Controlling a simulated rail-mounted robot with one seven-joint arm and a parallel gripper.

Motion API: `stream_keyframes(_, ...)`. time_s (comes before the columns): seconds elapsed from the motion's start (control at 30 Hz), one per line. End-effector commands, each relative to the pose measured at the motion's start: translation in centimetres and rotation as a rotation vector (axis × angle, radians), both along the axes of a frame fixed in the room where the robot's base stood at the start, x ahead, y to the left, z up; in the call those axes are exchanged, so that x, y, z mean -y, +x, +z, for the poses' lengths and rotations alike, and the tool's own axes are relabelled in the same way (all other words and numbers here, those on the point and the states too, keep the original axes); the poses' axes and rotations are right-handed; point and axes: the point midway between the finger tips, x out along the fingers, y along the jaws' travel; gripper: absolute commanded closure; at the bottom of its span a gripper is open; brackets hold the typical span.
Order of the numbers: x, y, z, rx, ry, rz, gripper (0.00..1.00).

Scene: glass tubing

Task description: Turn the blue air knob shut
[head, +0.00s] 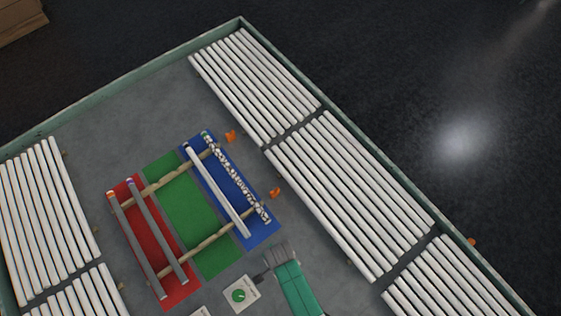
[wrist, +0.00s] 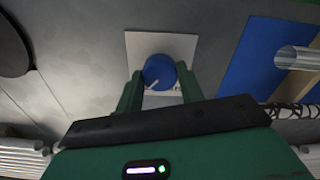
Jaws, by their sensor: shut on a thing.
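The blue air knob (wrist: 158,68) sits on a square white plate (wrist: 183,46) in the wrist view. A pale pointer mark shows on its near side, towards the lower left. My gripper (wrist: 160,76) has its green fingers on either side of the knob and is shut on it. In the head view my gripper (head: 265,271) is low, just right of the green knob, and the blue knob is hidden there.
A green knob (head: 238,295) on a white plate is close to my gripper. Red (head: 184,291), green (head: 190,215) and blue (head: 263,232) mats lie beyond, with tubes on wooden rails (head: 160,184). Rows of white tubes (head: 350,190) line the table sides.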

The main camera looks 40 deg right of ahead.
Motion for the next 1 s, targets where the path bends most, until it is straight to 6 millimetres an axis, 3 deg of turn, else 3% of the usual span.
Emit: stream_keyframes(1.0, -0.05, 0.07, 0.11, 0.000, 0.000, 0.929, 0.85)
